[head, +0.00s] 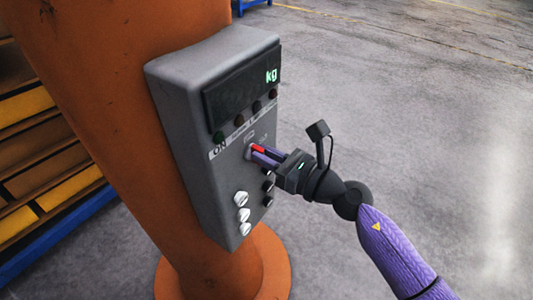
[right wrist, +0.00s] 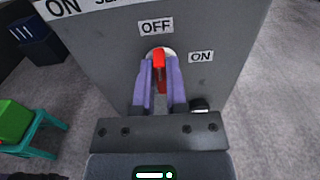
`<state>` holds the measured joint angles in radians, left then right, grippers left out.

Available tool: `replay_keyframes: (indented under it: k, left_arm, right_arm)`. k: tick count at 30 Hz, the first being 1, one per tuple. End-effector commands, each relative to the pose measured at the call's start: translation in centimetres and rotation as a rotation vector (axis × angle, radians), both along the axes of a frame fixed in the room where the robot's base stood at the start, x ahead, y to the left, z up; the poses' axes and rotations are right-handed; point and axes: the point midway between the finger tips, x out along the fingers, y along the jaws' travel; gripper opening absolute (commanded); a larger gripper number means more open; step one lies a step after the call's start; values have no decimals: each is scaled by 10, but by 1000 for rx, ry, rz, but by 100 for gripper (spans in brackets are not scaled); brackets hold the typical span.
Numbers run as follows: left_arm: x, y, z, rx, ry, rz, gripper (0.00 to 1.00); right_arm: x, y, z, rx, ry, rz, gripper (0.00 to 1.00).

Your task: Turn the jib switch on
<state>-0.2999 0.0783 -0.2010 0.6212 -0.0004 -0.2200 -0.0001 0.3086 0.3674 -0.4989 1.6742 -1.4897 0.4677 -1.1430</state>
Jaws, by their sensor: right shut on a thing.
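The jib switch is a red lever (head: 258,148) on the front of a grey control box (head: 190,100). In the right wrist view the lever (right wrist: 159,58) stands on a pale round plate, with an OFF label (right wrist: 156,26) just above it and an ON label (right wrist: 201,56) to its right. The lever's upper end lies below OFF, not towards ON. My right gripper (head: 264,156) is shut on the lever, its purple fingers (right wrist: 160,75) on either side of it. The fingers hide part of the lever. My left gripper is not in view.
The box is fixed to an orange column (head: 100,90). It has a display (head: 242,82) reading kg, several small lamps below it, and white knobs (head: 241,199) lower down. Shelving with yellow parts (head: 50,150) stands at left. The floor at right is clear.

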Motion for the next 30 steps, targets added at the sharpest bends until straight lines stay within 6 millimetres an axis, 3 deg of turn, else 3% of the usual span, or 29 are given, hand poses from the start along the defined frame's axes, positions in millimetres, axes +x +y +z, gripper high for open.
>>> replay_keyframes:
  k: [14, 30]
  left_arm:
    - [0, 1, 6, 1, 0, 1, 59]
    - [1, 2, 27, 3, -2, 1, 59]
  right_arm:
    - [1, -1, 1, 60, 85, -1, 0]
    - [5, -4, 0, 347, 480, -1, 0]
